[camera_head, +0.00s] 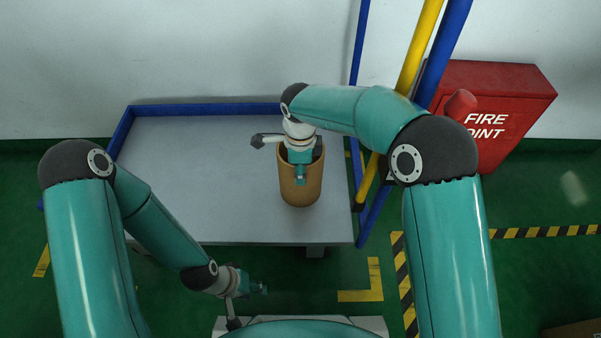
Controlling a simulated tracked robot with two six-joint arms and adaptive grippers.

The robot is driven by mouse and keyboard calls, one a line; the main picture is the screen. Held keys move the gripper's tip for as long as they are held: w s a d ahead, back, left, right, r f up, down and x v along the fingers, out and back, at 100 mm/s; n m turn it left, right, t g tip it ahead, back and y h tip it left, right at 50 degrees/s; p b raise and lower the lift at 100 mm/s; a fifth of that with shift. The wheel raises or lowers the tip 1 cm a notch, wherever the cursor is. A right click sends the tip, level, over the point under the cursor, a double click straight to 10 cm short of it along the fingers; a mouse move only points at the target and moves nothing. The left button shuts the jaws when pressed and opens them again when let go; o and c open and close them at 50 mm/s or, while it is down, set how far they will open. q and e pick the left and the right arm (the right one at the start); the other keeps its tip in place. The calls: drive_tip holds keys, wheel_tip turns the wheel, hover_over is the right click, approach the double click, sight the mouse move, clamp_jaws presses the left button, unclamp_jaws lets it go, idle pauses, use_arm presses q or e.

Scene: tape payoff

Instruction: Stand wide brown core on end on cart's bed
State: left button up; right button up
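The wide brown core (300,194) is upright, open end up, over the right part of the cart's grey bed (195,180). Its lower end appears at the bed surface, but I cannot tell whether it touches. My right gripper (301,175) is at the core's top from above, with a teal finger in front of the near wall. The other finger is hidden, so I cannot tell whether it grips the wall. My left gripper (258,288) is low in front of the cart, away from the core; its finger opening is unclear.
The cart has a blue rim (210,110) at the back and blue posts on its right. A yellow post (417,50) leans there too. A red fire point box (500,95) stands at the right. The bed's left and middle are clear.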

wheel_tip(320, 180, up, 10)
drive_tip(key=p, duration=0.3)
drive_tip(key=shift+s, duration=0.1)
drive_tip(key=shift+f, duration=0.1)
